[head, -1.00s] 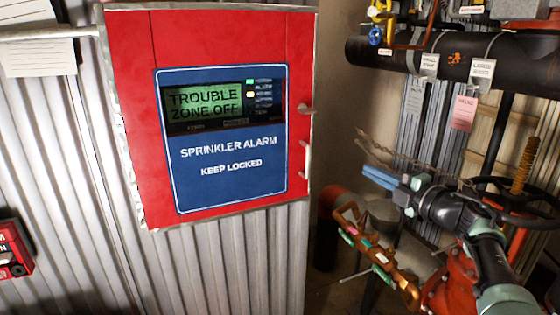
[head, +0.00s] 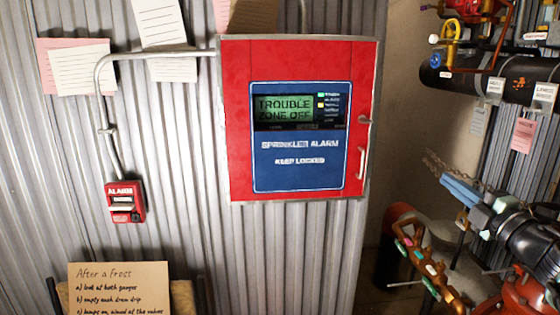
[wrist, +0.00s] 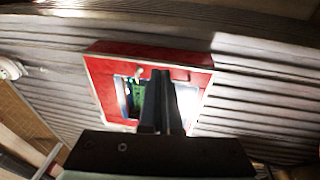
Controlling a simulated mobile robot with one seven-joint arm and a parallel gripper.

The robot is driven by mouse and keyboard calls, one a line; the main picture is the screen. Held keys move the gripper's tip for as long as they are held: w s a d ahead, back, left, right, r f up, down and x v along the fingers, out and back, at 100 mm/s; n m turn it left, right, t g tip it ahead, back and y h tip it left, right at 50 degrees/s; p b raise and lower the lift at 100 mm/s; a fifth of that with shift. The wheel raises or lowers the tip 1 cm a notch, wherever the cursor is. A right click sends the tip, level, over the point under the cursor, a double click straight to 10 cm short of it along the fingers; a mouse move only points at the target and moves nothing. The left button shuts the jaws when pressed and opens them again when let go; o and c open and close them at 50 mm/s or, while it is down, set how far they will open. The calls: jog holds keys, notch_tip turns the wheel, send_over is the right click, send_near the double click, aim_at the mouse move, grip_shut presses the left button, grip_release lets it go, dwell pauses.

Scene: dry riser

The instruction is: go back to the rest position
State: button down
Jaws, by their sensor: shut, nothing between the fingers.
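My gripper (head: 462,190) is at the right in the head view, with its blue fingers together and nothing between them. It points toward the upper left, in front of the piping. In the wrist view the dark fingers (wrist: 163,100) are shut and lie across the picture of the red sprinkler alarm cabinet (wrist: 112,68). In the head view the cabinet (head: 236,120) hangs on the corrugated wall, left of my gripper and apart from it. Its door is closed, and its display reads "TROUBLE ZONE OFF".
A red alarm pull box (head: 124,202) is on the wall at left, below a conduit. A cardboard sign headed "After a frost" (head: 118,290) stands at lower left. A black pipe (head: 470,80), an orange chain-like tool (head: 425,262) and red valve parts crowd the right side.

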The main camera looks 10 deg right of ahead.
jog(key=w+a+r+m+t+h, duration=0.1)
jog(key=w+a+r+m+t, duration=0.25)
jog(key=a+r, duration=0.7)
jog(key=w+a+r+m+t+h, duration=0.1)
jog(key=w+a+r+m+t, duration=0.2)
jog(key=a+r, duration=0.7)
jog(key=s+a+r+m+t+h, duration=0.1)
jog(key=s+a+r+m+h, duration=0.1)
jog(key=s+a+m, duration=0.3)
jog(key=s+a+r+m+h, duration=0.3)
jog(key=s+a+m, duration=0.1)
jog(key=a, duration=0.4)
jog(key=s+a+m+y, duration=0.2)
jog(key=s+a+y, duration=0.5)
jog(key=s+a, duration=0.85)
notch_tip(320, 180, up, 17)
jog(key=s+d+p, duration=0.1)
jog(key=p, duration=1.6)
jog(key=shift+s+d, duration=0.15)
jog(key=shift+d, duration=0.05)
jog(key=shift+m, duration=0.25)
